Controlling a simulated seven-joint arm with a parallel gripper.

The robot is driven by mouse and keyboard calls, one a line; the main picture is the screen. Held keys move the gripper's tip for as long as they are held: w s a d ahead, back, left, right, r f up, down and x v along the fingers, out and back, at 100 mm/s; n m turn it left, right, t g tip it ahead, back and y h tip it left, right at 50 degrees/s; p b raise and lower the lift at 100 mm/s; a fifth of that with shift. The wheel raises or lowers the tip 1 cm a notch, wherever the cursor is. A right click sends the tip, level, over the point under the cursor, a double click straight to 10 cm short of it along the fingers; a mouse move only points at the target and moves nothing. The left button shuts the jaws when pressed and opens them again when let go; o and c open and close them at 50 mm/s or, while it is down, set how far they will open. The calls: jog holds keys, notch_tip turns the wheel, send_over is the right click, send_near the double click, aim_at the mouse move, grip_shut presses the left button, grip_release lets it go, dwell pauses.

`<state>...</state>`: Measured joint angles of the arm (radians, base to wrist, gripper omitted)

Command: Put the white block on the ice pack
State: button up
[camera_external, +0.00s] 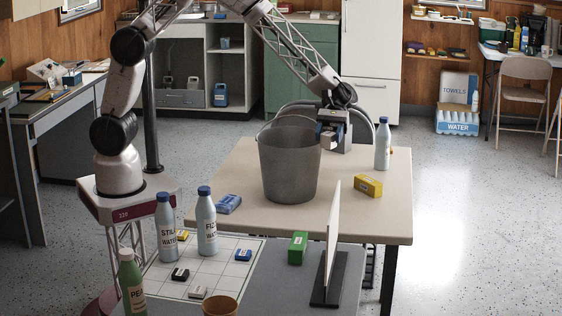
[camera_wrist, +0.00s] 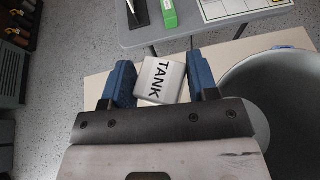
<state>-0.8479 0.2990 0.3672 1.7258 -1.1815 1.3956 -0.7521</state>
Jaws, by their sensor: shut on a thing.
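My gripper (camera_external: 331,139) is above the far part of the beige table, just behind and to the right of the metal bucket. The blue ice pack (camera_external: 229,204) lies on the beige table, left of the bucket. A bit of blue beyond the bucket rim in the wrist view may be the ice pack.
The tall grey bucket (camera_external: 289,165) stands between my gripper and the ice pack. A white bottle (camera_external: 382,145) and a yellow box (camera_external: 368,185) are at the table's right. In front, a grey table bears an upright white panel (camera_external: 333,235), a green box (camera_external: 298,247) and bottles.

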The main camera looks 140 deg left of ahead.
jog(key=s+d+f+m+g+h, duration=0.1)
jog(key=d+f+m+g, duration=0.1)
jog(key=d, duration=1.2)
jog(key=s+d+f+m+g+h, duration=0.1)
jog(key=d+f, duration=0.2)
jog(key=d, duration=1.1)
jog(key=n+t+y, duration=0.7)
jog(key=n, duration=0.2)
send_over(228, 200)
notch_tip(228, 200, down, 5)
jog(key=shift+f, duration=0.1)
jog(key=shift+f, duration=2.15)
jog(key=shift+f, duration=0.1)
jog(key=shift+f, duration=1.7)
